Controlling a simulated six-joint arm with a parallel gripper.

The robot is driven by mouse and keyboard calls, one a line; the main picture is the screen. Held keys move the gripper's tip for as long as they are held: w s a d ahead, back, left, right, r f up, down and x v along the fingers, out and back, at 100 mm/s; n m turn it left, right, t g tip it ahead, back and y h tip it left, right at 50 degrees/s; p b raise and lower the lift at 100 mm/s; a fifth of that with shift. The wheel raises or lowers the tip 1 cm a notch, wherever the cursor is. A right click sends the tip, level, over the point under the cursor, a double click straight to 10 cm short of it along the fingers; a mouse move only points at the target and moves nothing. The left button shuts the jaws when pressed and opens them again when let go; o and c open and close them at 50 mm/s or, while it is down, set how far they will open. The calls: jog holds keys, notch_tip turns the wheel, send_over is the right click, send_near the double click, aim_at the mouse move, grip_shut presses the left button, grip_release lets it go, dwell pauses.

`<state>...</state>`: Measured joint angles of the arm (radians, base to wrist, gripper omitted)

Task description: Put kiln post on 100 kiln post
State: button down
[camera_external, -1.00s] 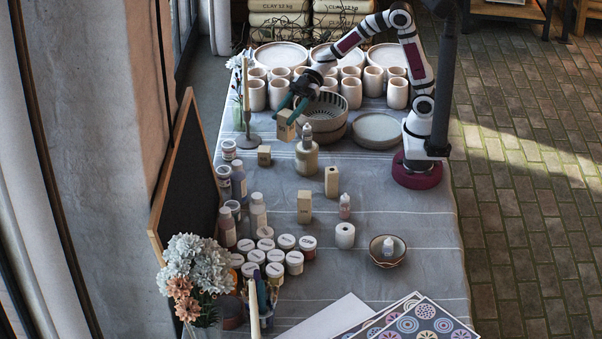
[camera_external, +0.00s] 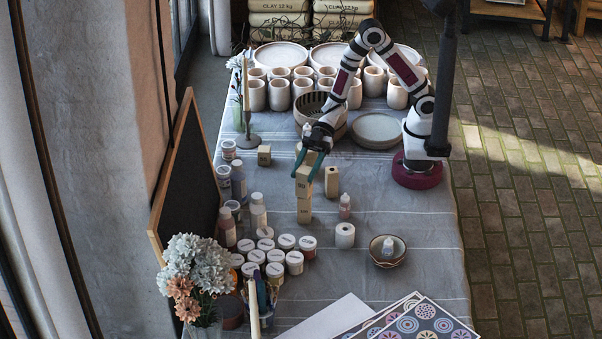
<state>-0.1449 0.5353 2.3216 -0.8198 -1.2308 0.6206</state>
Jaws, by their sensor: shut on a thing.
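A beige kiln post (camera_external: 303,183) with a dark marking on its front is held upright in my gripper (camera_external: 307,170). The green fingers are shut on its upper part. Another beige kiln post (camera_external: 304,212) stands upright on the table directly below it in the picture, and the held post hides its top. The two line up closely; I cannot tell whether they touch or a small gap is left. The number on the lower post is too small to read.
A small beige block (camera_external: 264,155) stands to the left and a taller post with a hole (camera_external: 331,181) to the right. A small dropper bottle (camera_external: 345,206) and a white roll (camera_external: 345,235) stand close by. Lidded paint jars (camera_external: 286,243) crowd the front left.

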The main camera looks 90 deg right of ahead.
jog(key=shift+c, duration=1.6)
grip_release()
jog(key=shift+f, duration=0.1)
